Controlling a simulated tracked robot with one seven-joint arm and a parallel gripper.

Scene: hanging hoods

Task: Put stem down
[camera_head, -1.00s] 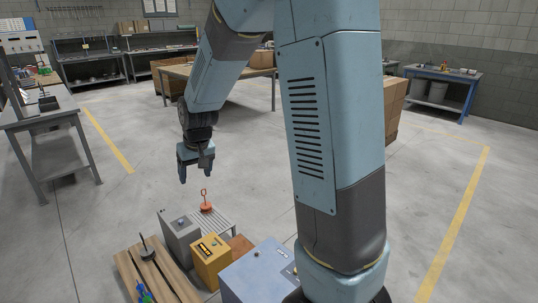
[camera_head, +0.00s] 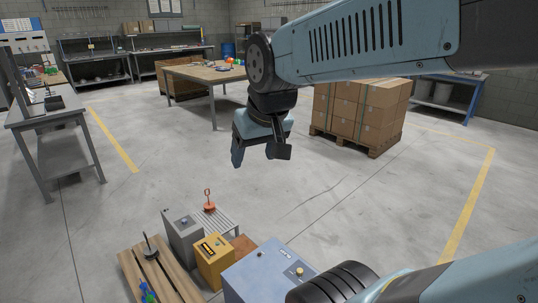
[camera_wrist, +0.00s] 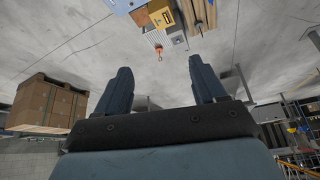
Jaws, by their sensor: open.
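My gripper (camera_head: 258,160) hangs high over the floor with its two fingers apart and nothing between them. It also shows open in the wrist view (camera_wrist: 160,65). An orange piece with an upright stem and a ring on top (camera_head: 209,204) stands on a grey slatted stand (camera_head: 226,222), below and left of my gripper. It also shows small in the wrist view (camera_wrist: 159,49), well beyond the fingers. A dark disc with a thin upright stem (camera_head: 149,250) sits on a wooden slatted pallet (camera_head: 171,274). I cannot tell which of the two the task means.
A grey box (camera_head: 183,237), a yellow box (camera_head: 212,263) and a blue-grey cabinet (camera_head: 262,275) stand close together by the stand. Blue and green items (camera_head: 147,293) lie on the pallet. Stacked cartons (camera_head: 356,113) and a table (camera_head: 205,72) stand behind. Floor between is clear.

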